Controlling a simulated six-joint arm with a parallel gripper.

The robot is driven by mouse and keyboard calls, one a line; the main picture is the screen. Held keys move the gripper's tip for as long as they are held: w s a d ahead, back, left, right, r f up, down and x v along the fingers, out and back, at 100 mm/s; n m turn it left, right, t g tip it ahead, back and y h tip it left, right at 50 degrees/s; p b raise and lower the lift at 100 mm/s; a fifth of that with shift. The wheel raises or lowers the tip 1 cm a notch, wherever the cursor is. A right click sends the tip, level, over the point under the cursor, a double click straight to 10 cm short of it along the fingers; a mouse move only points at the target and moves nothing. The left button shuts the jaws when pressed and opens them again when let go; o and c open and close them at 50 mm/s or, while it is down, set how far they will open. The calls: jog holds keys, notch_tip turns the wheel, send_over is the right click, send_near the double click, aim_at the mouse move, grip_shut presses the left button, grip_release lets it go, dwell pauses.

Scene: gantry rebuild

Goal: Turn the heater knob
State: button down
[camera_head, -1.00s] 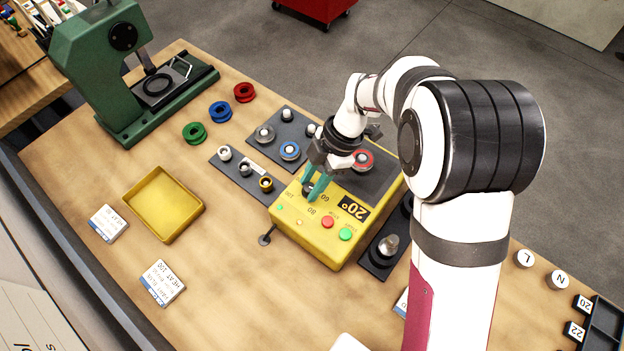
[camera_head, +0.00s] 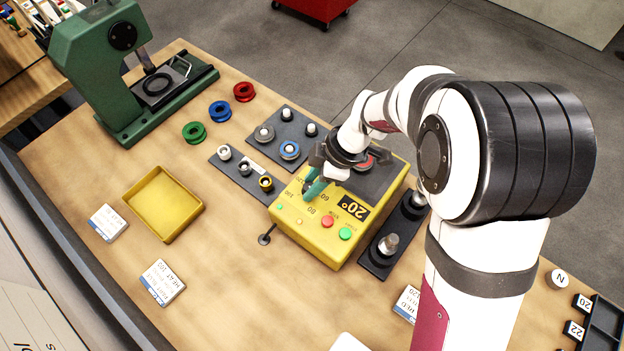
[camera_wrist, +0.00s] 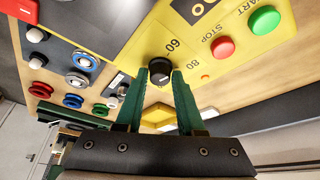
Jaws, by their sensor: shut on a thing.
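The heater is a yellow box (camera_head: 315,237) with a display reading 20°, a red STOP button and a green START button. Its black knob (camera_wrist: 160,70) sits on the panel beside the number 60 in the wrist view. My gripper (camera_wrist: 168,75) is shut on the knob, with one teal finger on each side of it. In the head view my gripper (camera_head: 309,190) is over the heater's panel, and its fingers mostly hide the knob there. A small light dot on the knob's edge shows in the wrist view.
Dark plates with rings and pegs (camera_head: 282,134) lie behind and left of the heater. A dark plate with metal posts (camera_head: 379,264) stands right of it. A yellow tray (camera_head: 147,190), labelled cards (camera_head: 162,282) and a green press (camera_head: 100,50) are further left. Wood is clear in front.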

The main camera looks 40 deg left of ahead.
jog(key=m, duration=0.2)
jog(key=m+t, duration=0.1)
jog(key=m, duration=0.1)
jog(key=m+t+y, duration=0.1)
jog(key=m, duration=0.1)
jog(key=shift+s, duration=0.25)
jog(key=m+t, duration=0.2)
jog(key=m, duration=0.3)
jog(key=shift+m, duration=0.4)
jog(key=shift+t, duration=0.3)
jog(key=c, duration=0.5)
grip_release()
jog(key=shift+s+r, duration=0.1)
jog(key=v, duration=1.5)
jog(key=shift+a+r, duration=0.15)
jog(key=shift+r, duration=0.25)
jog(key=shift+h, duration=0.3)
jog(key=shift+c, duration=0.2)
